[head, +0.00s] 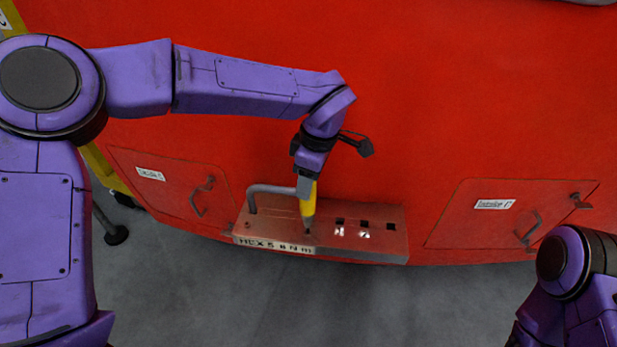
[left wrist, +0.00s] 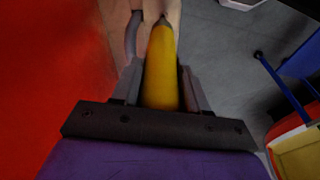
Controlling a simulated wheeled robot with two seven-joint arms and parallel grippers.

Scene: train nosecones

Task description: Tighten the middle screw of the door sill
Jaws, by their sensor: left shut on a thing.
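My left gripper (head: 306,188) is shut on a yellow screwdriver-like tool (head: 309,206) that points down at the door sill (head: 270,228). In the left wrist view, the tool (left wrist: 161,70) sits between the two fingers, its dark tip away from me. The tip is at or just above the sill's top, left of several dark square holes (head: 364,225); whether it touches a screw cannot be told. The screw under the tip is hidden or too small to see. The sill's front carries a "HEX 5 8 Nm" style label. My right arm shows at the lower right; its gripper is out of view.
A grey bent handle (head: 272,188) rises from the sill's left end, close to my left gripper. Red hatches with handles flank the sill, left (head: 170,185) and right (head: 510,212). The grey floor (head: 330,300) in front is clear. In the left wrist view, a blue-framed object (left wrist: 285,85) stands at right.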

